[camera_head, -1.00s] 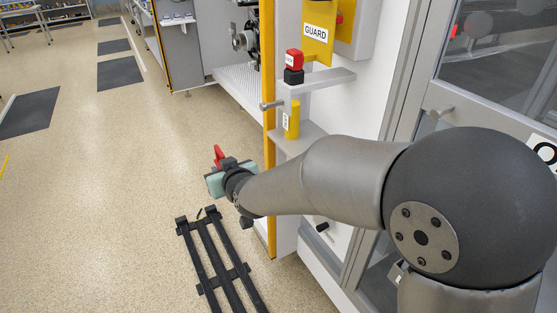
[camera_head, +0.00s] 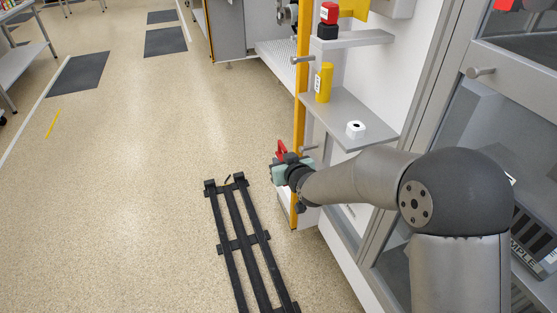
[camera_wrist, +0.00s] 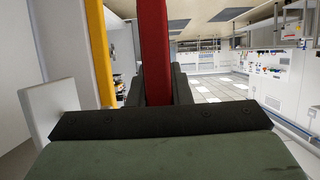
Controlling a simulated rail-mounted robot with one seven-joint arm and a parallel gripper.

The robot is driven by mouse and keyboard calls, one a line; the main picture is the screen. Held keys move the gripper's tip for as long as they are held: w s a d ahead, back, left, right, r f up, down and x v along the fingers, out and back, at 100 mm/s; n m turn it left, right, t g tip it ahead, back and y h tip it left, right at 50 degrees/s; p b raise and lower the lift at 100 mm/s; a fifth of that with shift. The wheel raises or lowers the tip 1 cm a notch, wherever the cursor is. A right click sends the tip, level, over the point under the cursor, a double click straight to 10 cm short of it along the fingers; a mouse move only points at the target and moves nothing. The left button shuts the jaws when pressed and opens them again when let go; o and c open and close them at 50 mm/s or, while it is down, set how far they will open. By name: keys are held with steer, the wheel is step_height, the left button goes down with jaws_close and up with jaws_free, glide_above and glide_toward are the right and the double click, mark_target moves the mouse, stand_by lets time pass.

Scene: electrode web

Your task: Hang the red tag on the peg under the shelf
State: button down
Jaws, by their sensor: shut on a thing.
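The red tag (camera_head: 281,150) is held in my gripper (camera_head: 284,158), at the end of my extended arm. In the wrist view the red tag (camera_wrist: 154,45) rises as an upright strip between the two dark fingers of my gripper (camera_wrist: 157,88). The lower grey shelf (camera_head: 375,130) is right of and above my gripper. A short grey peg (camera_head: 310,149) shows below this shelf, just right of the tag and apart from it in the picture; its depth is unclear. Another peg (camera_head: 303,60) sits under the upper shelf (camera_head: 365,39). My arm covers part of the area below.
A red-topped black item (camera_head: 328,20) stands on the upper one. A yellow post (camera_head: 299,120) edges the cabinet.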

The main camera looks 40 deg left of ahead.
steer(key=w+d+f+p, duration=0.1)
steer(key=w+d+p, duration=0.1)
steer(key=w, duration=0.4)
steer(key=shift+w+d+f, duration=0.15)
steer(key=shift+w+d, duration=0.25)
steer(key=shift+d, duration=0.45)
stand_by(0.6)
steer(key=c, duration=1.3)
jaws_free()
steer(key=shift+o, duration=0.2)
steer(key=shift+w+d, duration=0.1)
steer(key=shift+d, duration=0.05)
